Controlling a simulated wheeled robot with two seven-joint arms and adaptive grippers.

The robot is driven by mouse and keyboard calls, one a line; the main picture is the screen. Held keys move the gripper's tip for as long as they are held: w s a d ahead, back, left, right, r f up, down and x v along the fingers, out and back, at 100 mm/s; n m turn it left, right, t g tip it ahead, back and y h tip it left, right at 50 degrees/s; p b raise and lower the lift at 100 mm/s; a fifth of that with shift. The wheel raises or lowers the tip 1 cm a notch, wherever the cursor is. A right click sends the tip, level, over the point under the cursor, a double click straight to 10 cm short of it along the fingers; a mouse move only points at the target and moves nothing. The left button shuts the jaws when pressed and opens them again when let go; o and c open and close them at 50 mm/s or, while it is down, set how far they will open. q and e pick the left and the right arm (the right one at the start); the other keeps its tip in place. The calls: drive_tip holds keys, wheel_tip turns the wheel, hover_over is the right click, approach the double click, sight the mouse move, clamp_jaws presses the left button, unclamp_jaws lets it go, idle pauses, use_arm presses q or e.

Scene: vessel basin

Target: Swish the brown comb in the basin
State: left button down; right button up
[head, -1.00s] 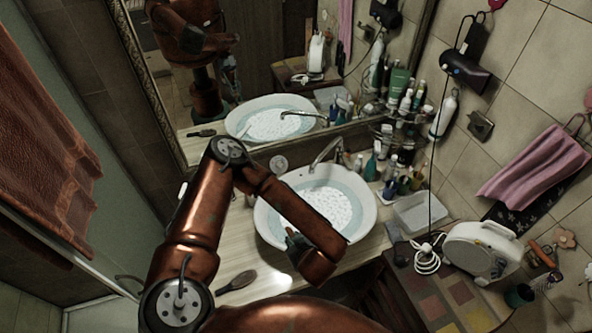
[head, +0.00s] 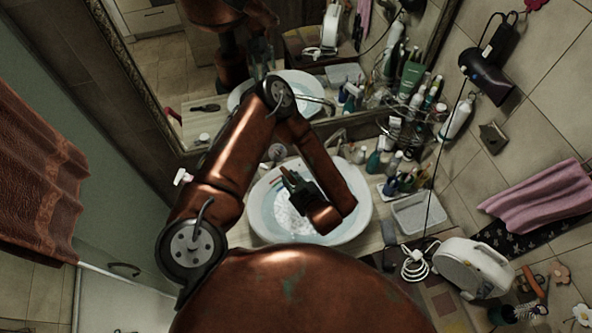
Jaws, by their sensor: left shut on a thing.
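The white basin (head: 357,225) is set in the counter with pale bubbly water in it. My left gripper (head: 291,182) is over the basin, its fingers pointing toward the basin's back left. It is shut on a thin brownish thing, which seems to be the brown comb (head: 285,171); it is small and dark here, and my fingers hide most of it. I cannot tell whether it touches the water. My right gripper is not in view.
The faucet (head: 336,139) stands behind the basin, below the mirror. Bottles (head: 373,161) and a clear tray (head: 420,214) crowd the right side. A dark brush shows in the mirror (head: 205,108). A white appliance (head: 474,266) stands at right.

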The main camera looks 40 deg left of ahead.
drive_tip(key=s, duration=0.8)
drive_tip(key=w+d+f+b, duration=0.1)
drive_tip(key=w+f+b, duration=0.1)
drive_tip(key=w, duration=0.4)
use_arm(q)
wheel_tip(320, 180, down, 15)
drive_tip(key=s+b, duration=0.1)
drive_tip(key=b, duration=0.4)
drive_tip(key=shift+s, duration=0.2)
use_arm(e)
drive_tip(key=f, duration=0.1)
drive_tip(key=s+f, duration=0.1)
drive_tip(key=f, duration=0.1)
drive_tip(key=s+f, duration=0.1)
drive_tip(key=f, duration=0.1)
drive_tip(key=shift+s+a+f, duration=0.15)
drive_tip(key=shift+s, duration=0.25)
use_arm(q)
drive_tip(key=shift+w+d, duration=0.15)
drive_tip(key=shift+w, duration=0.05)
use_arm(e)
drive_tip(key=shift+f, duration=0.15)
